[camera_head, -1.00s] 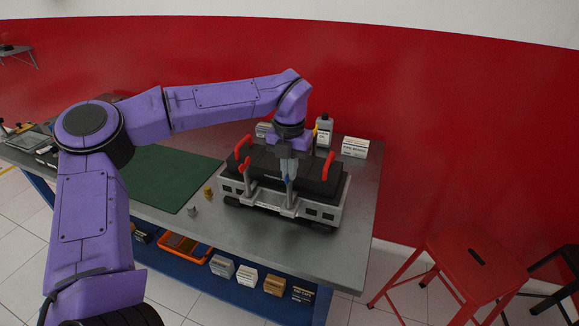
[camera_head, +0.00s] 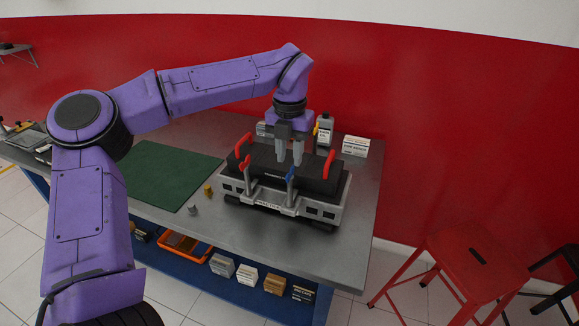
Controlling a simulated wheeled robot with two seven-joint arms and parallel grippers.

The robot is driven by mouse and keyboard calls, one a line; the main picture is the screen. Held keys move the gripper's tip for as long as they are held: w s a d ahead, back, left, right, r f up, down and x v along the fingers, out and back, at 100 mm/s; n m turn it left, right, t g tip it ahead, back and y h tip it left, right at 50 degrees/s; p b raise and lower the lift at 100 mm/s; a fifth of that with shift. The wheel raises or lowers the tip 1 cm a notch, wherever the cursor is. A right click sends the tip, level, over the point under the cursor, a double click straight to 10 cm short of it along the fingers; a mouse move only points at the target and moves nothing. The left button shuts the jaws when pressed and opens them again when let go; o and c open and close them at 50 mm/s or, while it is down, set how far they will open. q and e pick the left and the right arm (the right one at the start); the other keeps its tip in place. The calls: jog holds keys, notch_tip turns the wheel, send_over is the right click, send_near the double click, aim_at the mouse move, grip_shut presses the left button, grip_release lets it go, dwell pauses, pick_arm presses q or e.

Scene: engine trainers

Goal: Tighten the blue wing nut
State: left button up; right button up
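The blue wing nut (camera_head: 291,175) sits on an upright post at the front of the engine trainer (camera_head: 262,196), right of the middle. A red wing nut (camera_head: 245,163) sits on a similar post to its left. My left gripper (camera_head: 289,160) points down above the trainer's black top, just above and behind the blue wing nut. Its two fingers are apart with a gap between them, and nothing shows in the gap. The blue wing nut shows clear of the fingers. My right gripper does not show.
The trainer has red handles (camera_head: 329,164) at both ends. A green mat (camera_head: 165,175) lies left of it, with small grey and yellow parts between. A bottle (camera_head: 325,130) and a white box (camera_head: 355,147) stand behind. A red stool (camera_head: 470,262) stands right of the bench.

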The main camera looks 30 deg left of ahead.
pick_arm(q)
notch_tip(320, 180, up, 6)
dwell(0.6)
